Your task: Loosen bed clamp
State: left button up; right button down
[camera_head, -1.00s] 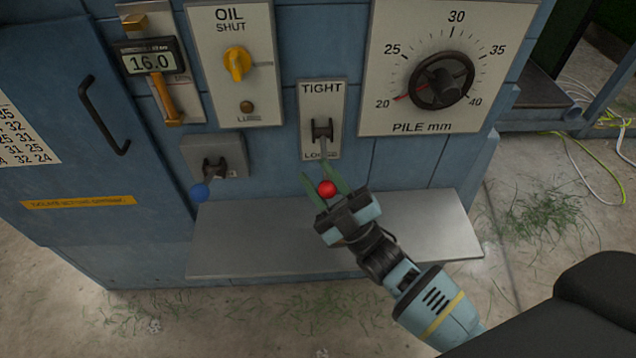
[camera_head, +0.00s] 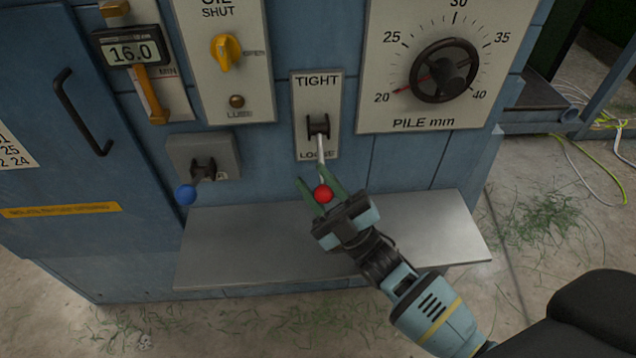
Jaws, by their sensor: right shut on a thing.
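The bed clamp lever (camera_head: 320,150) sticks out from a pale plate (camera_head: 302,112) marked TIGHT at the top and LOOSE at the bottom. Its rod slants down from a dark pivot, across the LOOSE end, to a red ball knob (camera_head: 323,195). My right gripper (camera_head: 321,191) reaches up from the lower right. Its green fingers are shut on the red knob, one on each side. The gripper's body hides a little of the shelf behind it. My left gripper is not in view.
A metal shelf (camera_head: 235,250) juts out below the lever. A blue-knobbed lever (camera_head: 187,194) stands to the left. The OIL panel (camera_head: 205,70), digital readout at 16.0 (camera_head: 130,52) and pile dial (camera_head: 443,75) are above. Cables (camera_head: 590,165) lie on the floor at right.

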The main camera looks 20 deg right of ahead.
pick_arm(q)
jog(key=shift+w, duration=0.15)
pick_arm(e)
jog(key=shift+f+h, duration=0.3)
jog(key=shift+f, duration=0.2)
jog(key=c, duration=1.1)
grip_release()
jog(key=shift+w+a, duration=0.1)
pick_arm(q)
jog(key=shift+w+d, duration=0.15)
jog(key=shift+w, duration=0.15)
pick_arm(e)
jog(key=shift+o, duration=0.2)
jog(key=shift+r, duration=0.15)
jog(key=shift+r, duration=0.15)
